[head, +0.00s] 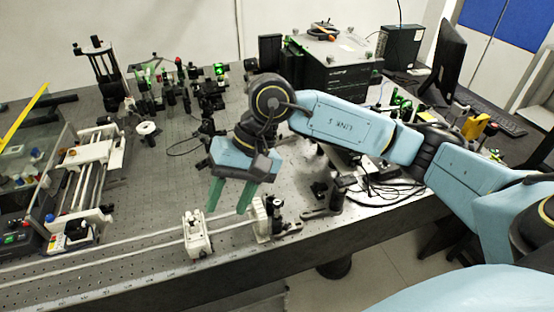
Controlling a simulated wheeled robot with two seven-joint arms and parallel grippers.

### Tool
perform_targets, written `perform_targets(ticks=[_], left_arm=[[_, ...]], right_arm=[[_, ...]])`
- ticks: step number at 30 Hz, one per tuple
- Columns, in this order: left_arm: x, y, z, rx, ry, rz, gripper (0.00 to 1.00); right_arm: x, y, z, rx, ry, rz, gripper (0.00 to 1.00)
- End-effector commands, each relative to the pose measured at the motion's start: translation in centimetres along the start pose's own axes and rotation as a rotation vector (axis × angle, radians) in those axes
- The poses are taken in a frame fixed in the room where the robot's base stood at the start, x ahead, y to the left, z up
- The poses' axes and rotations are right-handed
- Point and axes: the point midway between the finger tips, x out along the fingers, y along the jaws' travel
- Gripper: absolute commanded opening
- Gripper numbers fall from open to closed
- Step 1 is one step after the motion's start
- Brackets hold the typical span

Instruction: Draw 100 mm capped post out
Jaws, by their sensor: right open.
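My right gripper (228,203) hangs over the optical bench with its two green fingers pointing down. The fingers are apart and nothing shows between them. Below and left of it, near the bench's front edge, stands a small white block (196,243) with short upright pieces on top. Just right of the fingers is another white block (262,222) with a dark upright post-like part (276,211) beside it. I cannot tell which part, if any, is the 100 mm capped post. My left gripper is not in view.
A rail (120,242) runs along the bench front. Left stands a white-framed rod assembly (90,175). Behind are several optical mounts (165,90) and a black instrument box (330,65). Cables (385,190) lie at right. The perforated bench top (160,195) is clear left of the gripper.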

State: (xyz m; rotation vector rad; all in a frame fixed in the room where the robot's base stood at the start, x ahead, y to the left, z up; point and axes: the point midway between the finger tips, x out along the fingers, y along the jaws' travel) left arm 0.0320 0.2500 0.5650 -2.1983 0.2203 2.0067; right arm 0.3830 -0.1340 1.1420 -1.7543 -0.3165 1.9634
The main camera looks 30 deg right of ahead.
Motion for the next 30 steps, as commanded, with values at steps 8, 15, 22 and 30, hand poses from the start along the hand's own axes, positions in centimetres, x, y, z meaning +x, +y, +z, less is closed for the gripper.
perform_targets(ticks=[8, 15, 22, 30], left_arm=[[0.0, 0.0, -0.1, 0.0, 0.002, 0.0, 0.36], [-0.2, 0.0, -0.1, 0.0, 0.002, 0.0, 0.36], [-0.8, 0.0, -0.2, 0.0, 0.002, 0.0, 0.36], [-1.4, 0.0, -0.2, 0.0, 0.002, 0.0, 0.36]], right_arm=[[-6.1, 8.1, -4.0, -0.139, 0.116, 0.462, 0.43], [-5.5, 9.8, -4.5, -0.147, 0.115, 0.516, 0.43], [-1.8, 11.8, -5.0, -0.146, 0.112, 0.514, 0.43], [2.5, 14.1, -5.7, -0.147, 0.114, 0.513, 0.43]])
